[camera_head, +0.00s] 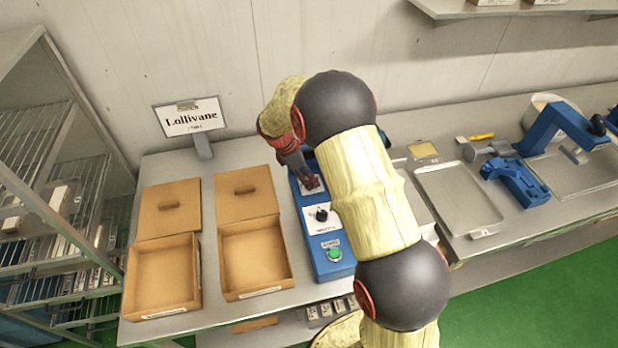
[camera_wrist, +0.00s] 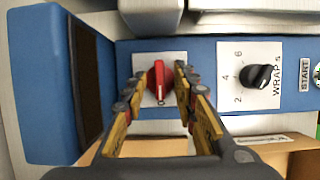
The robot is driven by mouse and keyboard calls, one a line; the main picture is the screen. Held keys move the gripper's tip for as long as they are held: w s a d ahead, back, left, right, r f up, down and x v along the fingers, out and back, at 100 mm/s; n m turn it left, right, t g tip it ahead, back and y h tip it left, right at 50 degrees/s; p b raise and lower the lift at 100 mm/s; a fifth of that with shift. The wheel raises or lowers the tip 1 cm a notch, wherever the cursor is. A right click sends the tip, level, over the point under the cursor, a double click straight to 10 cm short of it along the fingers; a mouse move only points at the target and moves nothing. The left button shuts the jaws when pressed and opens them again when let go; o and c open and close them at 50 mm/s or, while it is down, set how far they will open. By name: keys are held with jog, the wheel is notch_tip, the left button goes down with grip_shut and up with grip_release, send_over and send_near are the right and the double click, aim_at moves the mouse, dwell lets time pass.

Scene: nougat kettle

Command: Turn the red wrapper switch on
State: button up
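The red wrapper switch (camera_wrist: 155,84) is a red knob on a white plate on the blue control box (camera_wrist: 213,124), seen in the middle of the wrist view. My gripper (camera_wrist: 156,84) is open, with one yellow-and-dark finger on each side of the knob. A gap shows on the knob's left side; the right finger is close to it, and I cannot tell if it touches. In the head view my gripper (camera_head: 311,183) reaches down over the far end of the blue box (camera_head: 328,266) and hides the red knob there.
A black dial (camera_head: 321,215) marked with numbers and a green button (camera_head: 334,254) sit nearer on the same box. Two open cardboard boxes (camera_head: 196,277) (camera_head: 287,268) stand left of it. A metal tray (camera_head: 458,200) and blue device (camera_head: 548,130) are at right.

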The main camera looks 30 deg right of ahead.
jog(key=shift+c, duration=0.7)
grip_shut()
jog(key=shift+m, duration=0.3)
jog(key=m+g+p, duration=0.1)
jog(key=m+p, duration=0.1)
jog(key=shift+w+r+m, duration=0.1)
jog(key=shift+m, duration=0.2)
jog(key=m+p, duration=0.1)
jog(key=m, duration=0.1)
jog(key=m+g+y+p, duration=0.1)
jog(key=m, duration=0.1)
jog(key=shift+w+d+m+y, duration=0.1)
jog(key=shift+d+m+y, duration=0.05)
jog(key=shift+m+y, duration=0.15)
jog(key=m+y, duration=0.1)
jog(key=m, duration=0.1)
jog(key=m+g+p, duration=0.1)
jog(key=m, duration=0.2)
jog(key=shift+d+y, duration=0.1)
jog(key=shift+y, duration=0.3)
jog(key=m+y, duration=0.1)
jog(key=m, duration=0.4)
jog(key=shift+w+d+y+p, duration=0.1)
jog(key=shift+y+p, duration=0.25)
jog(key=shift+y, duration=0.05)
